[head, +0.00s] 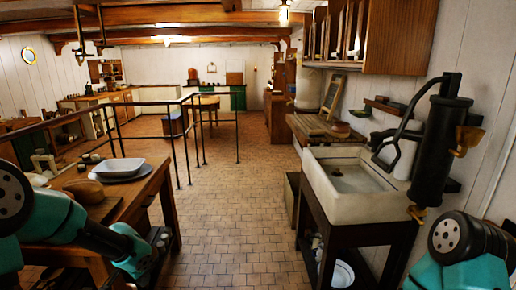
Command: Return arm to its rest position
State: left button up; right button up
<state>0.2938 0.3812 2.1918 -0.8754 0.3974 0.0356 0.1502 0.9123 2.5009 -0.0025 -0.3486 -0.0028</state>
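My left arm comes in at the lower left, teal and black. Its gripper (160,244) is a small dark shape by the right edge of the wooden table (128,200). Its fingers are too dark and small to tell open from shut, and I see nothing clearly held. My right arm shows only as a teal and black joint in the lower right corner. My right gripper is out of view.
A white dish (119,167), a loaf-like brown item (83,189) and small cups stand on the left table. A white sink (348,185) with a black hand pump (437,150) is at the right. Metal railings (185,140) stand beyond. The tiled floor between is clear.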

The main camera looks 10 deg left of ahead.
pick_arm(q)
jog(key=s+d+f+n+h, duration=0.2)
jog(key=s+d+f+n, duration=0.1)
jog(key=s+d+f, duration=0.5)
jog(key=s+d+f+n+g+h, duration=0.1)
jog(key=s+d+f, duration=0.6)
jog(key=d+f, duration=0.7)
jog(key=n+h, duration=0.1)
jog(key=n, duration=0.1)
jog(key=shift+s+f+n, duration=0.3)
jog(key=shift+s, duration=0.05)
